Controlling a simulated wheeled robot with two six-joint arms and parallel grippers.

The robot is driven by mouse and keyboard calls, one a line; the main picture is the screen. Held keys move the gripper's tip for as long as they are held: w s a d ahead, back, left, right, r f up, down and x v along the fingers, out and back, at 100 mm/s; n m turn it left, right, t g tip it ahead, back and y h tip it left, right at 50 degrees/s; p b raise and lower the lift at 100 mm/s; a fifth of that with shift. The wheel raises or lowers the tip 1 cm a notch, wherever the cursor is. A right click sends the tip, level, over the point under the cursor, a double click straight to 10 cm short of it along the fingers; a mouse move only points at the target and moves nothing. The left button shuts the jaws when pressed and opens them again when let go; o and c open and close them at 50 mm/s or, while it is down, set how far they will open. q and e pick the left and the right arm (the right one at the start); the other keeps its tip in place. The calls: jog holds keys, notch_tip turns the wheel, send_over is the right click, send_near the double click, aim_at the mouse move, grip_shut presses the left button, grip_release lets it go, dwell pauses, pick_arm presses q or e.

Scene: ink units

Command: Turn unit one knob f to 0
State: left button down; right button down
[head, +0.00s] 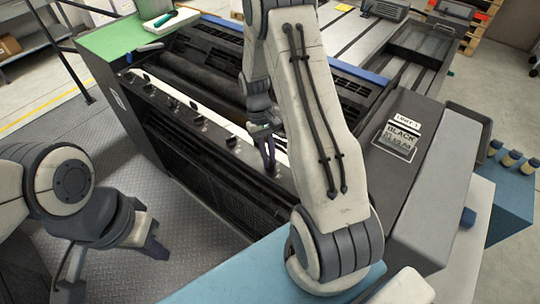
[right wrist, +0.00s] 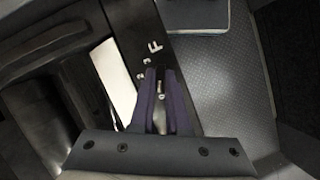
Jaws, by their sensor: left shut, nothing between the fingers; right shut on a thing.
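The ink unit (head: 215,95) labelled "UNIT 1" stands in the middle of the head view, with a row of small dark knobs along its front rail. In the right wrist view a white letter F (right wrist: 155,47) is on the dark rail, just ahead of my fingertips. My right gripper (right wrist: 159,84) is shut on knob f (right wrist: 160,92), which shows only as a small bit between the purple fingers. Its scale and setting cannot be read. In the head view my right gripper (head: 268,160) reaches down to the near end of the row. My left gripper (head: 155,248) is shut and empty, away from the unit.
A white strip (head: 215,110) runs behind the knobs, beside the dark rollers (head: 200,75). A side cover (head: 420,150) with a "BLACK" panel stands at right. A blue surface (head: 235,280) is in front. Metal plate floor (head: 165,190) lies at left.

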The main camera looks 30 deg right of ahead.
jog(key=shift+w+r+n+h, duration=0.15)
jog(key=shift+n+h, duration=0.35)
jog(key=shift+n, duration=0.7)
jog(key=shift+w, duration=0.1)
jog(key=c, duration=0.9)
grip_release()
